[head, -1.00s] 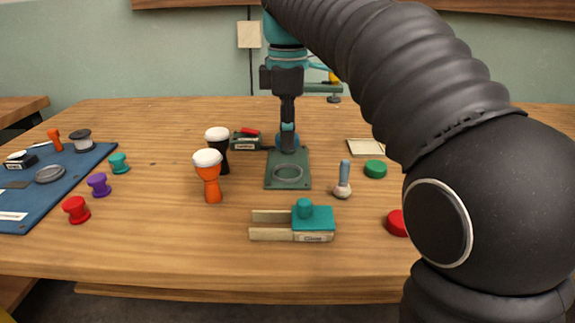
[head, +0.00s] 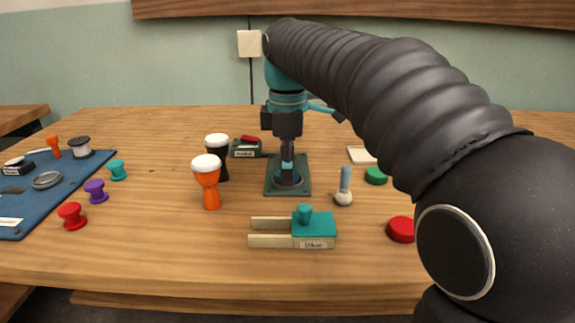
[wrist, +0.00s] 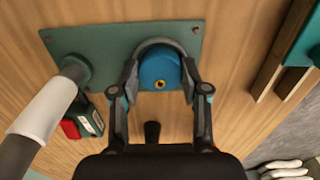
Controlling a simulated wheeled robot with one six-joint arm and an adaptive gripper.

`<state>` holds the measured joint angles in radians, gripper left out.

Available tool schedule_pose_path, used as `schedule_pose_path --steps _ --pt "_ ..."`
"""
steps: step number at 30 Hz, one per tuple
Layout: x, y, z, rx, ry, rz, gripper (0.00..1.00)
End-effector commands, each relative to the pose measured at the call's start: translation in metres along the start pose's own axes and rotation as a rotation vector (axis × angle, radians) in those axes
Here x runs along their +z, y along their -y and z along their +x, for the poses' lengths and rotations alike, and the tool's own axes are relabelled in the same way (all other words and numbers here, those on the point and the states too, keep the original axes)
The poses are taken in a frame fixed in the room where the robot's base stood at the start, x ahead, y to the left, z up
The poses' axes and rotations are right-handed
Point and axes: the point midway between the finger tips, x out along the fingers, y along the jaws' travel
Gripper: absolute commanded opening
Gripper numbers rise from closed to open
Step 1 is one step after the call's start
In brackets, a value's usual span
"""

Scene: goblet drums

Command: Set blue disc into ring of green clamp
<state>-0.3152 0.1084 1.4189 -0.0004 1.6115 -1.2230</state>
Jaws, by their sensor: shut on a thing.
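My gripper (head: 287,166) points down over the green clamp plate (head: 300,188); its fingers are shut on the blue disc (head: 288,177). The grey ring (wrist: 150,43) of the green clamp (wrist: 115,42) shows around the disc's far edge. The disc overlaps the ring in both views; I cannot tell whether it is seated or just above. The ring's near side is hidden by the disc and fingers.
An orange drum (head: 207,183) and a black drum (head: 220,160) stand left of the plate. A teal block with wooden prongs (head: 315,228) lies in front. A blue-handled tool (head: 345,187), green disc (head: 375,176) and red disc (head: 401,230) are right. Spools stand left.

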Motion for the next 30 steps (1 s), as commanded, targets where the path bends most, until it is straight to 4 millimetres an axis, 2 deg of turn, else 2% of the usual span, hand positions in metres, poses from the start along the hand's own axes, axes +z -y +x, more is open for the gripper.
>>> schedule_pose_path --steps 8,11,12,14,15,26,30 --pt "0.000 0.000 0.009 -0.003 0.001 0.000 0.23" --pt "0.000 0.000 0.011 -0.006 0.002 0.000 0.16" --pt "0.000 0.000 0.012 -0.007 0.003 0.000 0.52" --pt "0.000 0.000 0.012 -0.008 0.004 0.000 0.67" --pt "0.000 0.000 0.013 -0.009 0.004 0.000 0.71" --pt "0.000 0.000 0.009 -0.003 0.001 0.000 0.71" --pt "0.000 0.000 -0.002 -0.001 0.000 0.000 0.71"
